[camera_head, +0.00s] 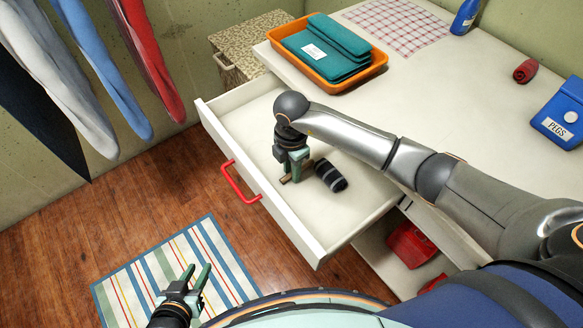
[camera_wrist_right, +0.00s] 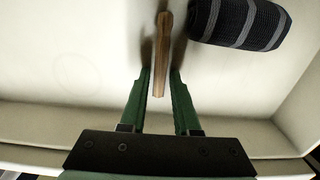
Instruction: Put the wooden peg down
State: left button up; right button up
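The wooden peg (camera_wrist_right: 160,60) is a slim light-brown stick over the floor of the open drawer (camera_head: 241,117). In the right wrist view it lies lengthwise between the two green fingers of my right gripper (camera_wrist_right: 161,70), with a narrow gap on each side. In the head view my right gripper (camera_head: 293,176) points down into the drawer, and a bit of the peg (camera_head: 285,180) shows by its fingertips. Whether the peg rests fully on the drawer floor is hard to tell. My left gripper (camera_head: 197,267) is open and empty, above the striped rug.
A rolled dark sock with grey bands (camera_head: 331,175) lies in the drawer just right of the peg; it also shows in the wrist view (camera_wrist_right: 238,22). The drawer has a red handle (camera_head: 238,183). An orange tray (camera_head: 374,68) and blue pegs box (camera_head: 562,112) stand on the top.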

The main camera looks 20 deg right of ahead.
jog(key=shift+o, duration=1.1)
jog(key=shift+r, duration=0.2)
pick_arm(q)
jog(key=shift+s+a+r+p, duration=0.15)
jog(key=shift+a+r+p, duration=0.3)
jog(key=shift+p, duration=0.25)
pick_arm(e)
notch_tip(320, 180, up, 12)
pick_arm(q)
jog(key=shift+d, duration=0.15)
